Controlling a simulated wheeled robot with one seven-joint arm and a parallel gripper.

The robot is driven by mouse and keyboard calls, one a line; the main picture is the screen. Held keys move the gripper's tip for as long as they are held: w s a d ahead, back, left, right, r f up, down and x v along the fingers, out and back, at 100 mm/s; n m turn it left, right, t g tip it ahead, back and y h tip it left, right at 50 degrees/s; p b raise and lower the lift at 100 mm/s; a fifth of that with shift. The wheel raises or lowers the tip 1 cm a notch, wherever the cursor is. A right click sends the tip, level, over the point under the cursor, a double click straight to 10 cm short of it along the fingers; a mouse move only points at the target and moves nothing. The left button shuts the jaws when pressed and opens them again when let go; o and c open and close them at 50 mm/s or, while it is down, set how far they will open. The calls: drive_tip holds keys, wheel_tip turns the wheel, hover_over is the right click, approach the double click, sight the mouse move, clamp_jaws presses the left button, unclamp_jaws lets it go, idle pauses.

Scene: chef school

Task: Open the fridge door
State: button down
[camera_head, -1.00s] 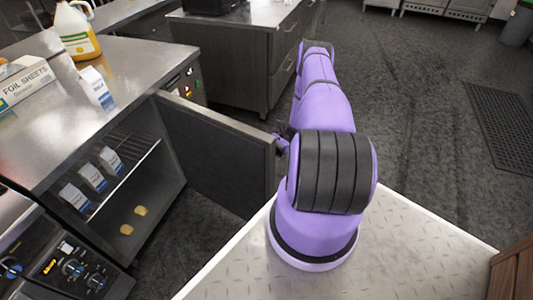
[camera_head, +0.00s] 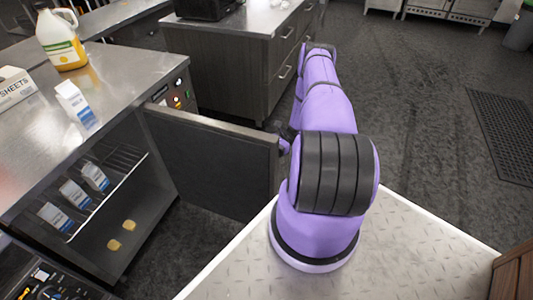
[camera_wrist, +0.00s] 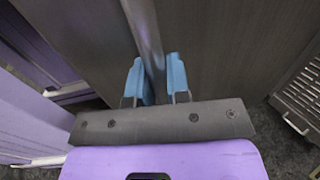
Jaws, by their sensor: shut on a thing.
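The fridge door (camera_head: 212,162) stands wide open in the head view, swung out from the under-counter fridge (camera_head: 112,190). The fridge's inside shows, with several cartons (camera_head: 74,193) on a wire shelf and two small yellowish pieces (camera_head: 121,235) below. In the wrist view my gripper (camera_wrist: 158,80) has its two blue fingers on either side of a metal bar, the door handle (camera_wrist: 147,35), and is shut on it. The dark door panel (camera_wrist: 215,50) lies behind the handle. In the head view my purple arm hides most of the gripper.
A steel counter (camera_head: 130,75) over the fridge holds a jug (camera_head: 62,42), a carton (camera_head: 75,103) and a foil box (camera_head: 12,90). A drawer cabinet (camera_head: 235,65) stands behind the door. Open dark floor (camera_head: 410,110) lies to the right, with a black mat (camera_head: 503,130).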

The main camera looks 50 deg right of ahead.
drive_tip(key=c, duration=1.1)
unclamp_jaws()
drive_tip(key=shift+s+d, duration=0.1)
drive_tip(key=shift+s, duration=0.05)
drive_tip(key=s+d, duration=0.1)
drive_tip(key=d, duration=0.9)
drive_tip(key=shift+d, duration=0.35)
drive_tip(key=shift+s, duration=0.1)
